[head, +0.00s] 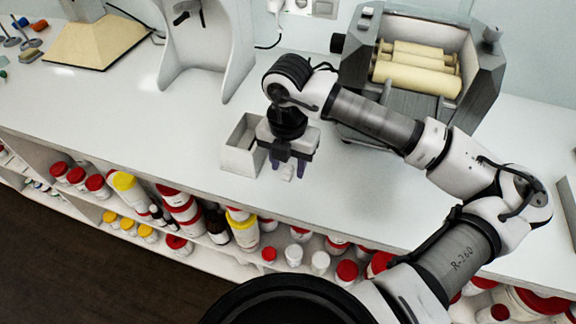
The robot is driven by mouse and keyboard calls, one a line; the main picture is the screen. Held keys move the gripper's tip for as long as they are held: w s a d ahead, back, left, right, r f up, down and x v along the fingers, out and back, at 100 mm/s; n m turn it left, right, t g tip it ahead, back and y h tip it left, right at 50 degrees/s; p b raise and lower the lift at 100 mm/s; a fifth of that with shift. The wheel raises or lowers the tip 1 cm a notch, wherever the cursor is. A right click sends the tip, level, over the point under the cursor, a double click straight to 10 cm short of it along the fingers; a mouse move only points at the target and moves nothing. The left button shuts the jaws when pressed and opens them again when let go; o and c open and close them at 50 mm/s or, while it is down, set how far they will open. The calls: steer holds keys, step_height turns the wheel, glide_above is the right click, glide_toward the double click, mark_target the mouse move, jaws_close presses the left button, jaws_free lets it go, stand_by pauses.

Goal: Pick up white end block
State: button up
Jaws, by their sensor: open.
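A small white block (287,174), which looks like the white end block, stands on the white bench top near its front edge. My gripper (289,168) points down over it and is open, with one dark finger on each side of the block in the picture. I cannot tell whether the fingers reach down around the block or are still above it. The upper part of the block is partly hidden by the gripper.
An open white box (237,160) stands close left of my gripper. A mill with cream rollers (415,80) is behind right. A white stand (206,50) is behind left. Shelves of jars (243,230) lie below the bench (130,125), whose left middle is clear.

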steer(key=shift+f, duration=0.75)
jaws_close()
